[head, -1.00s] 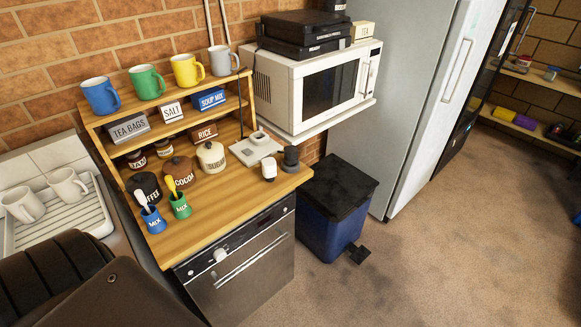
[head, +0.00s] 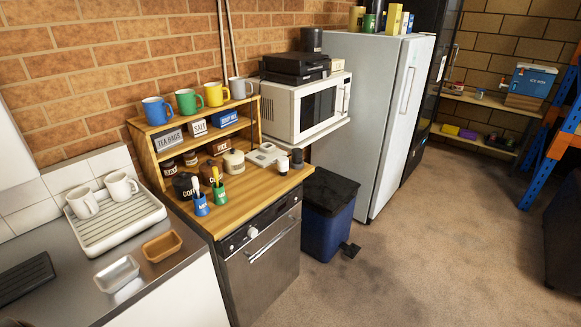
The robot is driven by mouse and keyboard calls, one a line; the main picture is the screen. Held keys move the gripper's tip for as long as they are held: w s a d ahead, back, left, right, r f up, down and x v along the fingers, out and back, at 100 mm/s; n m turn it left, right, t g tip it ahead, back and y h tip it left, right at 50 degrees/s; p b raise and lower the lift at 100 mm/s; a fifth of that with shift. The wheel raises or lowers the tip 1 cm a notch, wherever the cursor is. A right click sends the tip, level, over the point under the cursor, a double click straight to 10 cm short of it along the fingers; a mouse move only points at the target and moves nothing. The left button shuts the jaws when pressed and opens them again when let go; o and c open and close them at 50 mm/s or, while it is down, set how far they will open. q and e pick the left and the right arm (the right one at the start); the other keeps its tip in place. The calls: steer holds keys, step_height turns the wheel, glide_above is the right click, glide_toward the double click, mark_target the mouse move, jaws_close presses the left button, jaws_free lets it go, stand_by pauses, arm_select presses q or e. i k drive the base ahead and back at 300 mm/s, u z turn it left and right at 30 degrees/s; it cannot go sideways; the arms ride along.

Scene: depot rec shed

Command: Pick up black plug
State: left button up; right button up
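A small black object, which looks like the black plug (head: 297,158), stands at the right end of the wooden counter (head: 245,200). A similar white plug (head: 283,165) stands just left of it. A pale socket plate (head: 265,154) lies behind and to the left of them. The plugs are small in the head view, so their pins cannot be made out. Neither of my grippers is in view.
Lidded jars (head: 233,161) and two spoon cups (head: 201,205) stand left of the plugs, below a mug shelf (head: 159,127). A microwave (head: 305,105) sits behind. A blue bin (head: 328,222) stands right of the counter. Carpet in front is clear.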

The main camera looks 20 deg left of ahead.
mark_target(297, 154)
steer(key=u, duration=0.55)
steer(key=i, duration=0.8)
steer(key=u, duration=0.85)
